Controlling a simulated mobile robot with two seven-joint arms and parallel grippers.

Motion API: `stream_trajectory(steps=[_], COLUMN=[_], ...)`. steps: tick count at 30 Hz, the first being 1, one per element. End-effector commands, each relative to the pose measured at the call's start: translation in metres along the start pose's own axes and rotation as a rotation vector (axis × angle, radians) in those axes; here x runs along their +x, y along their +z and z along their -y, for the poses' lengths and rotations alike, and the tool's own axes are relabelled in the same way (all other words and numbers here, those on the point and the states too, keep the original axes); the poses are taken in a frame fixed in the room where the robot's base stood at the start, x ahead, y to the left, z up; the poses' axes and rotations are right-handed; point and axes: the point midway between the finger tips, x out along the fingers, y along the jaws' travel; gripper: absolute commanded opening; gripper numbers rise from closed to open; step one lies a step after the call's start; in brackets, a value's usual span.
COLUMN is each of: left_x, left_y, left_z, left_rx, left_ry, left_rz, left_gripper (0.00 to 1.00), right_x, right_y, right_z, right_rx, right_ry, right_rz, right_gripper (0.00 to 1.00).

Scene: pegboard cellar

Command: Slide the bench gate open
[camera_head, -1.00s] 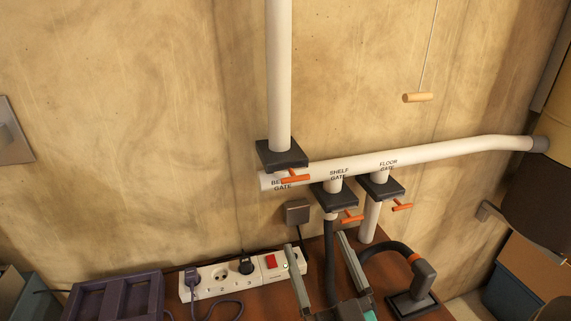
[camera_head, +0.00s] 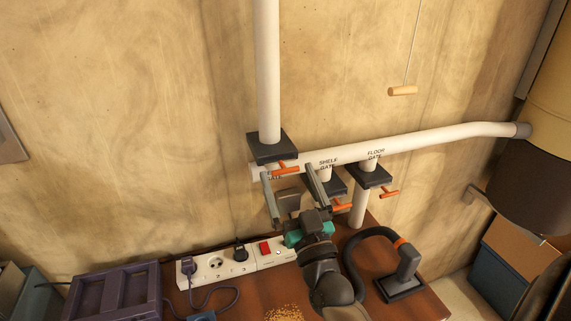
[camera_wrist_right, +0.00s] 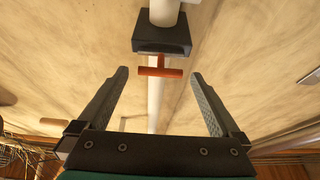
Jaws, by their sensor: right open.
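The bench gate (camera_head: 268,147) is a dark block at the foot of the tall white vertical pipe, above the horizontal pipe. Its orange T-handle (camera_head: 284,168) sticks out to the front right. In the right wrist view the handle (camera_wrist_right: 160,72) lies centred just beyond the fingertips, with the dark gate block (camera_wrist_right: 162,32) above it. My right gripper (camera_head: 289,172) is open, with its fingers pointing up and one on each side of the handle in the picture. Nothing is between its fingers in the right wrist view. My left gripper is not in view.
The shelf gate handle (camera_head: 342,208) and floor gate handle (camera_head: 389,193) sit close to the right. Below are a power strip (camera_head: 215,268), a purple crate (camera_head: 115,294) and a black hose (camera_head: 356,255). A wooden pull handle (camera_head: 402,91) hangs above right.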

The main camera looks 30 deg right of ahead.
Motion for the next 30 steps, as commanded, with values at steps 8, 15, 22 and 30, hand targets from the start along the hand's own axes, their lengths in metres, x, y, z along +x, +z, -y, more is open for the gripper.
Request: stream_trajectory(steps=[8, 15, 22, 30], left_x=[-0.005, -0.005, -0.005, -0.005], left_y=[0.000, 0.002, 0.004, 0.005], left_z=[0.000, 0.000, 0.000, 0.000], left_rx=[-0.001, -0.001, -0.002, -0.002], left_ry=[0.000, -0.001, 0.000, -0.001], left_rz=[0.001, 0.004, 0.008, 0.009], left_gripper=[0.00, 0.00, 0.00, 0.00], right_x=[0.025, 0.027, 0.027, 0.027], right_y=[0.000, 0.000, 0.000, 0.000], right_z=[0.000, 0.000, 0.000, 0.000], right_rx=[-0.001, -0.001, -0.001, -0.001], right_ry=[-0.001, -0.001, -0.001, 0.000], right_rz=[-0.001, 0.000, 0.000, 0.000], right_gripper=[1.00, 1.00, 0.86, 0.56])
